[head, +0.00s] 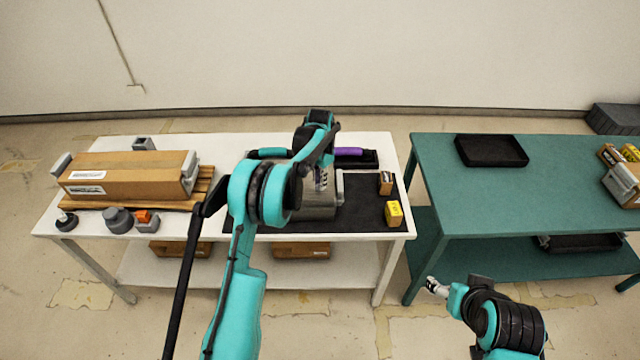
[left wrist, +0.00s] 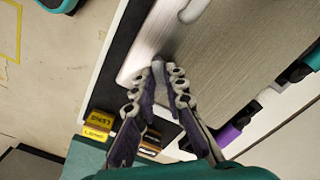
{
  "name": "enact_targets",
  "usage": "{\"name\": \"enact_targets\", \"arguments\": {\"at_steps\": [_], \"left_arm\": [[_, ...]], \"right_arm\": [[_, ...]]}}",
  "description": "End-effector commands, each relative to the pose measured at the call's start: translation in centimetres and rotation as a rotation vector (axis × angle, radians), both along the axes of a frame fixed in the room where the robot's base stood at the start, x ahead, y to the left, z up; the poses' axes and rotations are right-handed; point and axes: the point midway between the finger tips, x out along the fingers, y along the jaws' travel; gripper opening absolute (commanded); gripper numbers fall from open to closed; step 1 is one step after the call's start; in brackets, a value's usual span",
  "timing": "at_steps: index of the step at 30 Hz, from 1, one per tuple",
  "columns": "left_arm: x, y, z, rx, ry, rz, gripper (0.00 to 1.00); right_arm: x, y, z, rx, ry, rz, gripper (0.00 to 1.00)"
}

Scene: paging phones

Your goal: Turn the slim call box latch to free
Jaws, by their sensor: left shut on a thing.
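The slim call box (head: 318,208) is a brushed-metal case on the dark mat of the white table, partly covered by my left arm. Its metal face (left wrist: 235,55) fills the upper right of the left wrist view. My left gripper (left wrist: 164,70) is over the face near its edge, fingertips close together and shut on the latch, which they almost wholly hide. In the head view the left gripper (head: 322,182) is above the box. A pale rounded handle (left wrist: 193,10) stands on the face, apart from the fingers. My right gripper (head: 435,287) is low, in front of the green table, away from the box.
A brown carton (head: 125,175) lies on a wooden pallet at left. A purple-gripped tool (head: 348,152) lies behind the box. A brown small box (head: 385,183) and a yellow one (head: 394,213) stand right of it. A black tray (head: 491,150) is on the green table (head: 455,195).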

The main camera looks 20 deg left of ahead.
Motion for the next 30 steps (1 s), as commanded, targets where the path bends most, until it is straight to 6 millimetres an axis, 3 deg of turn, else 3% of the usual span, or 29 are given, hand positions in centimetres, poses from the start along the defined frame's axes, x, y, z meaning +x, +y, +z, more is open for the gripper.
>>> {"name": "enact_targets", "arguments": {"at_steps": [18, 30], "left_arm": [[0.0, 0.0, 0.0, 0.001, 0.000, -0.551, 0.00], [0.0, 0.0, 0.0, 0.000, 0.000, -0.740, 0.00]], "right_arm": [[0.0, 0.0, -1.6, 0.000, 0.000, 0.000, 0.71], [0.0, 0.0, -2.0, 0.000, 0.000, 0.000, 0.71]]}}
